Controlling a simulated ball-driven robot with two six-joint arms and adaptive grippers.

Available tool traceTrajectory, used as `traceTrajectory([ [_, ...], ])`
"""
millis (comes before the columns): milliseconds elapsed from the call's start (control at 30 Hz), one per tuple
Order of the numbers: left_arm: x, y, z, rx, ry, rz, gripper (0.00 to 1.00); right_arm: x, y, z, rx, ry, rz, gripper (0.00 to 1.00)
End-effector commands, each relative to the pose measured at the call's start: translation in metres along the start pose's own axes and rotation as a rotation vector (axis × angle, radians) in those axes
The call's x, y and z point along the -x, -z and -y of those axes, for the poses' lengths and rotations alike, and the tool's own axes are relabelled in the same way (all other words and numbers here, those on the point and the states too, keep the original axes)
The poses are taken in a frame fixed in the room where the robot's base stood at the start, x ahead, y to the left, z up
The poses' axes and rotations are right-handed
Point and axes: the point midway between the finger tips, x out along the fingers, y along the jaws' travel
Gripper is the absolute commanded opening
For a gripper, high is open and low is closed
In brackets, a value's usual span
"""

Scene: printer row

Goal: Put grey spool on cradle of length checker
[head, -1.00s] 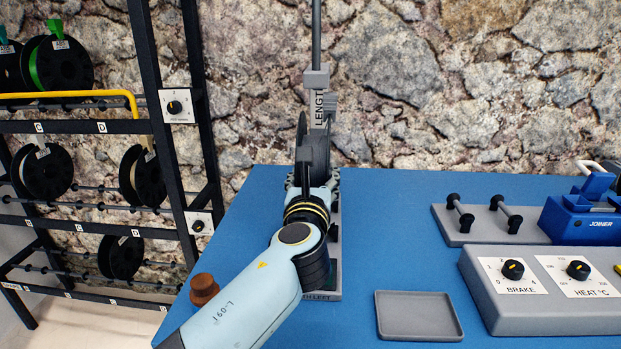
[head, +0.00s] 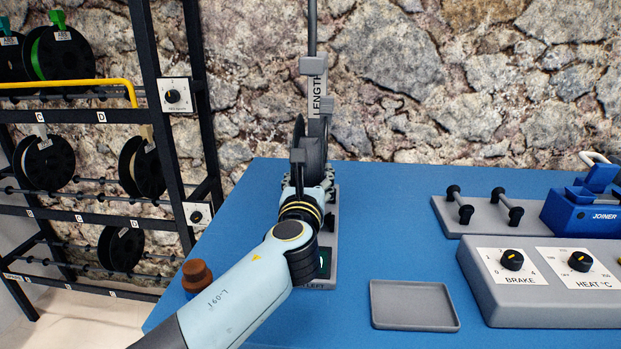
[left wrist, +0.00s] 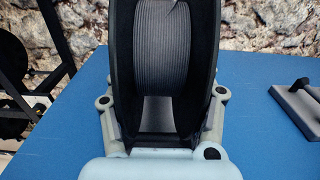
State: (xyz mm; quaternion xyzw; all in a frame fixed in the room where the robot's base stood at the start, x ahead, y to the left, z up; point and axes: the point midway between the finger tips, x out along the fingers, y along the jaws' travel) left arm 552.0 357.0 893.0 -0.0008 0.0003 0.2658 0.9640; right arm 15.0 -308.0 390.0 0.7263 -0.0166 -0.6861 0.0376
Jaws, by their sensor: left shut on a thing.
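The grey spool (left wrist: 160,50), grey filament between black flanges, fills the middle of the left wrist view. In the head view the spool (head: 314,150) shows nearly edge-on, upright at the length checker (head: 317,95). My left gripper (head: 308,180) is shut on the spool from the near side; its fingers are mostly hidden by my wrist. The checker has a tall grey post marked LENGTH and a base with a small lit display (head: 325,262). The cradle is hidden behind my gripper and the spool, so I cannot tell whether the spool rests on it. My right gripper is not in view.
A filament rack (head: 165,150) with several spools stands at the left. A brown knob-like object (head: 197,277) sits at the table's left edge. A grey tray (head: 414,305), a control box (head: 540,285) and the blue joiner (head: 588,212) are to the right. The blue table between is clear.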

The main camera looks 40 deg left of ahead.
Motion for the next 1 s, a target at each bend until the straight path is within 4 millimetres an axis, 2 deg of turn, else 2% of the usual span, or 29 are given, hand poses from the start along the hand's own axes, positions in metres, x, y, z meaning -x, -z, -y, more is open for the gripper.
traceTrajectory([
  [167,0.000,-0.002,0.000,0.000,0.000,0.003,0.03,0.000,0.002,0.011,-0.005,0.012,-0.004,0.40],
  [200,0.000,-0.001,0.000,0.000,0.000,0.003,0.55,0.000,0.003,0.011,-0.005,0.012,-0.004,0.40],
  [400,0.000,-0.001,0.000,0.000,0.000,0.001,0.80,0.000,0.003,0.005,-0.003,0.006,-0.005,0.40],
  [733,0.005,0.002,0.000,0.000,0.000,-0.003,0.80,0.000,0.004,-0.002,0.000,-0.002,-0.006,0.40],
  [1000,0.050,0.001,0.000,0.001,-0.001,-0.003,0.80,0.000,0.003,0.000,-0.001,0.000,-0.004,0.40],
])
